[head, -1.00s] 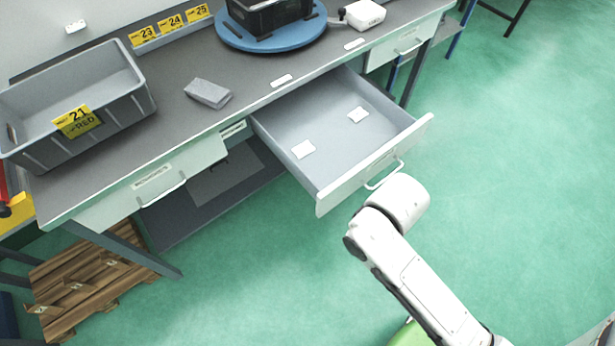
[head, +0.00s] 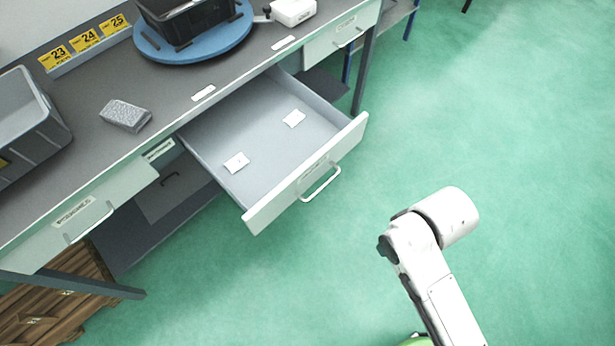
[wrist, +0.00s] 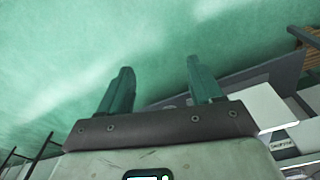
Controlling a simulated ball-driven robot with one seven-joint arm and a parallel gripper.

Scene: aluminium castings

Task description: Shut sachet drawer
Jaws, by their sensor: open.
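The sachet drawer (head: 258,141) is pulled well out from under the bench in the head view. It holds two small white sachets (head: 236,162) lying apart on its floor. Its white front (head: 272,203) carries a bar handle (head: 320,183). My arm stands over the floor to the right of the drawer front, apart from it, and its fingers are hidden in this view. In the wrist view my gripper (wrist: 160,85) is open, with two green fingers spread and nothing between them.
The bench top (head: 170,95) carries a grey block (head: 125,115), a grey bin (head: 30,125) and a blue turntable (head: 205,48) with a black crate. Closed drawers flank the open one. A wooden pallet (head: 60,300) lies at lower left. The green floor (head: 510,120) at right is clear.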

